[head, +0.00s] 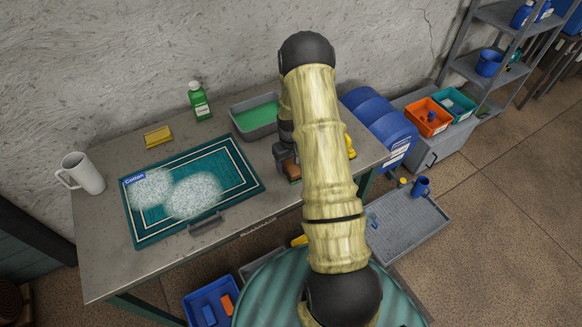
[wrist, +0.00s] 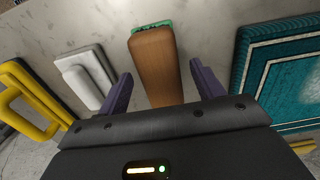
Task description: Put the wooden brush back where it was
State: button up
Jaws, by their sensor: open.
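The wooden brush (wrist: 155,62) has a brown wooden body, with a strip of green at its far end. It lies on the grey table in the wrist view. My gripper (wrist: 162,84) is open, with one purple finger on each side of the brush and a visible gap on both sides. In the head view my arm hides most of this spot; only a small brown part of the brush (head: 293,172) shows beside my gripper (head: 287,160). The teal rug (head: 243,183), labelled Cotton, has two patches of white foam on it.
A grey-white brush (wrist: 84,75) and a yellow-handled tool (wrist: 32,100) lie left of the brush. A grey tray with green liquid (head: 262,131), a green bottle (head: 199,101), a yellow sponge-like block (head: 157,136) and a white mug (head: 83,173) stand on the table.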

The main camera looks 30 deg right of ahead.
aim_at(291, 165)
notch_tip(291, 165, up, 9)
jog(key=shift+f+b, duration=0.2)
jog(key=shift+b, duration=1.05)
jog(key=shift+r, duration=0.4)
jog(key=s+a+r+t, duration=0.1)
jog(key=s+a+r, duration=0.5)
jog(key=s, duration=0.3)
jog(key=s+a+r+t, duration=0.1)
jog(key=s+a+r, duration=0.6)
jog(key=s+a, duration=0.2)
jog(key=shift+s+a+r+t, duration=0.15)
jog(key=shift+t, duration=0.15)
